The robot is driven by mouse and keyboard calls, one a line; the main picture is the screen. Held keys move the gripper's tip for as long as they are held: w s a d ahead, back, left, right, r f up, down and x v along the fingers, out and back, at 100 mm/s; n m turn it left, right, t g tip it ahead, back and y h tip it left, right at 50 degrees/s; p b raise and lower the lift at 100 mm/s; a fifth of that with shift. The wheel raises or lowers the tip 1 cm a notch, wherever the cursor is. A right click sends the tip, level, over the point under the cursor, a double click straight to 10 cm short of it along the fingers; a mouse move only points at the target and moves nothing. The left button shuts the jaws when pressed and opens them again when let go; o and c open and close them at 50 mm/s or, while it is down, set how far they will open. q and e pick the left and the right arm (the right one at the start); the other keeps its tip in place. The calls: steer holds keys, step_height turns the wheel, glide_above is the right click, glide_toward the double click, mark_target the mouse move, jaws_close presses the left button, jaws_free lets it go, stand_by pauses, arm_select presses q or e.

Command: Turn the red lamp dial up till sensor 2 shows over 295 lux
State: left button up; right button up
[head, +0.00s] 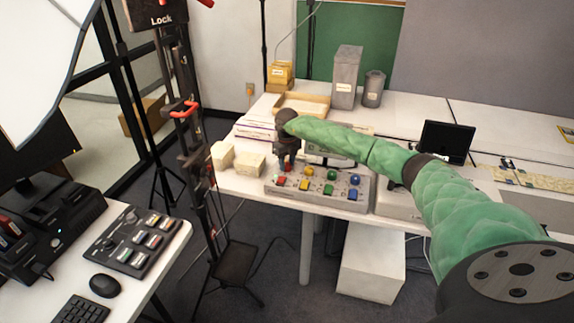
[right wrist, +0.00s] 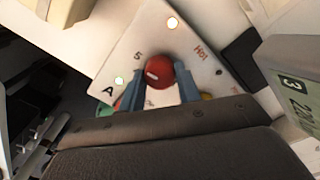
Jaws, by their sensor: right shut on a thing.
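The grey control panel (head: 330,196) lies near the front edge of the white table, with coloured knobs and buttons on it. My right gripper (head: 286,165) points down over the panel's left end. In the right wrist view the red dial (right wrist: 158,70) sits between the two fingers of my right gripper (right wrist: 157,84), which is shut on it. The panel's white face (right wrist: 185,35) shows there with "5", "A" and "HOt" marks and lit lamps. A greenish display (right wrist: 298,90) reads "3" and part of "220", cut off by the frame edge. I cannot make out a sensor 2 reading. My left gripper is out of view.
Two cream blocks (head: 248,165) stand left of the panel. A wooden tray (head: 302,104), a grey box (head: 347,78) and a grey canister (head: 373,90) stand behind. A dark stand (head: 197,165) rises at the left, beside a desk with a mouse (head: 105,285).

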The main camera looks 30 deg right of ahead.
mark_target(287, 164)
steer(key=shift+r, duration=0.1)
stand_by(0.3)
steer(key=o, duration=1)
steer(key=shift+r, duration=0.45)
step_height(287, 164, up, 7)
steer(key=shift+f+b, duration=0.1)
steer(key=shift+b, duration=1.1)
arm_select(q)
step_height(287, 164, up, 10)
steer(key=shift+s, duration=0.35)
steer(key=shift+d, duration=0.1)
